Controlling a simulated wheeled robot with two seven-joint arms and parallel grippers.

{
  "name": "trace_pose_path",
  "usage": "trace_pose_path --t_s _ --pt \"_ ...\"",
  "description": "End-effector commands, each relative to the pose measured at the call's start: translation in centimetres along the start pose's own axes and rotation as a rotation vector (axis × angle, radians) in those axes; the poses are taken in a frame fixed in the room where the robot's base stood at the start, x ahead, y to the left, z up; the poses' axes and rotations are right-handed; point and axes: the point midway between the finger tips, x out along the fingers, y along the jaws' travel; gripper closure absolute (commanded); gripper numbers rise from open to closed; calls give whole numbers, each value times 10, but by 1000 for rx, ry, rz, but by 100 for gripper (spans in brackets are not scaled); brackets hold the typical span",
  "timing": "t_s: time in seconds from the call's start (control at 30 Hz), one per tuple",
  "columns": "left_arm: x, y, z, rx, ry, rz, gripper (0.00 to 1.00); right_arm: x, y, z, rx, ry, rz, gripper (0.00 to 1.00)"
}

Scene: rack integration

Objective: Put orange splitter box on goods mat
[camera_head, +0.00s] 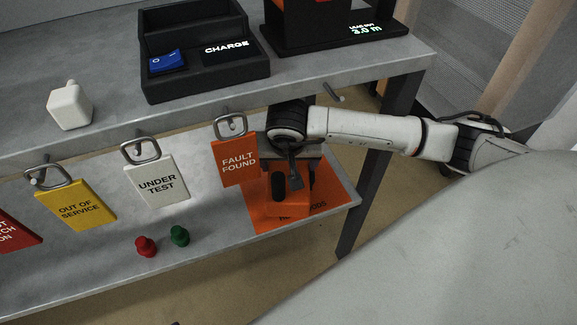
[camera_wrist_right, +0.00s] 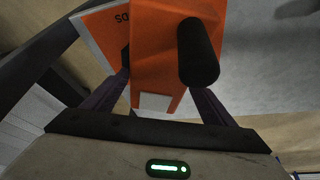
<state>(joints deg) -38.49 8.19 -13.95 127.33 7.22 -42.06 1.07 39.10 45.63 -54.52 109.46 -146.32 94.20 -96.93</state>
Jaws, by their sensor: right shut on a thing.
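The orange splitter box (camera_head: 291,207), with a black cylinder on it, is at the right end of the lower shelf. It is over the orange goods mat (camera_head: 334,187), whose printed lettering is partly covered. My right gripper (camera_head: 290,184) reaches in from the right under the upper shelf and is shut on the box. In the right wrist view the box (camera_wrist_right: 150,50) is between the two fingers of the gripper (camera_wrist_right: 165,88), and a strip of the mat (camera_wrist_right: 103,30) shows beyond it. I cannot tell whether the box touches the mat. My left gripper is not in view.
Hanging tags, including the FAULT FOUND tag (camera_head: 234,163) and UNDER TEST tag (camera_head: 157,184), hang from the upper shelf (camera_head: 215,97) close to my right gripper. Red (camera_head: 146,246) and green (camera_head: 179,236) pieces stand left of the mat. A table leg (camera_head: 362,205) is on the right.

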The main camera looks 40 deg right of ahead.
Motion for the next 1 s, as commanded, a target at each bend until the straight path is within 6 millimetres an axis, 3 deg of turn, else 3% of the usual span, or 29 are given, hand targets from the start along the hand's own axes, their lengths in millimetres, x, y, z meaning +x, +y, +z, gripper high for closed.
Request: trace_pose_path --t_s 0.2,0.53,0.9,0.93,1.0 --pt "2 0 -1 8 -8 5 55 5 -1 -17 1 6 -6 82" --pt "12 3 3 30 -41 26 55 37 -1 -3 0 3 -5 82" --pt "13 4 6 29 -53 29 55 40 -1 -2 0 6 -5 82" --pt "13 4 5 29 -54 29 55 40 0 0 -2 1 -1 17" --pt "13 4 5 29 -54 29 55 40 0 0 -1 0 -1 5"
